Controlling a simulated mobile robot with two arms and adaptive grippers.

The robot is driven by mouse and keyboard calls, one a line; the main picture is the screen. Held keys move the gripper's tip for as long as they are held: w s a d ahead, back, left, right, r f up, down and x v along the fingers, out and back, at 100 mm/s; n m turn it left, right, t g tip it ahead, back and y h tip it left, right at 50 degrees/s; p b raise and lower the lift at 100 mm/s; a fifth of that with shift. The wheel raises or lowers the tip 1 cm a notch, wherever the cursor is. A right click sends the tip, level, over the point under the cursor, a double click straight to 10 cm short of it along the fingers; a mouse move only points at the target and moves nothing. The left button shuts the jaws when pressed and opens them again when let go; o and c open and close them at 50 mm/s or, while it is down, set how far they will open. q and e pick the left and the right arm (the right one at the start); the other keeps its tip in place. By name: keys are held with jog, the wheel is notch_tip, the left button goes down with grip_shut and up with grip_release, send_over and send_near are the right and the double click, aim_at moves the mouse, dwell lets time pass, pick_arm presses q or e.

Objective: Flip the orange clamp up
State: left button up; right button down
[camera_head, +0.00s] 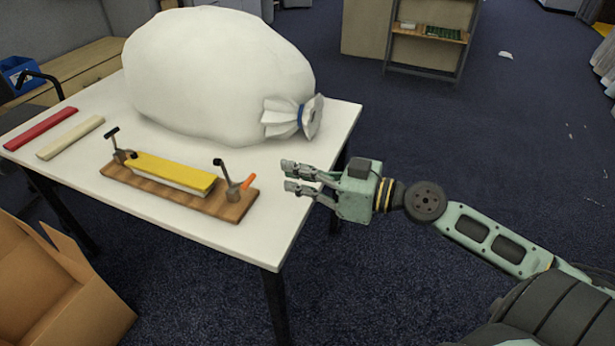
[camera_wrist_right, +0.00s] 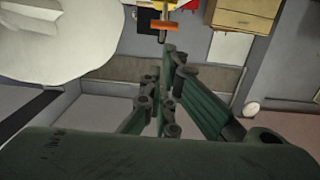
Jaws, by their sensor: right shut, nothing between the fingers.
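The orange clamp (camera_head: 248,182) is at the right end of a wooden board (camera_head: 150,185) on the white table. Its orange tip sticks out low to the right, beside a dark upright post. The orange part also shows at the top of the right wrist view (camera_wrist_right: 153,27), just beyond the fingertips. My right gripper (camera_head: 288,178) is shut and empty, to the right of the clamp and apart from it, its fingers pointing left. The fingers (camera_wrist_right: 168,52) show in the wrist view too. My left gripper is not in view.
A yellow-topped block (camera_head: 172,171) lies on the board between the orange clamp and a black-handled clamp (camera_head: 118,145). A large white sack (camera_head: 215,75) stands behind. Red (camera_head: 40,128) and cream (camera_head: 70,138) bars lie at the left. The table's right front area is clear.

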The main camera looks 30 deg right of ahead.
jog(key=shift+v, duration=1.15)
jog(key=shift+f, duration=0.1)
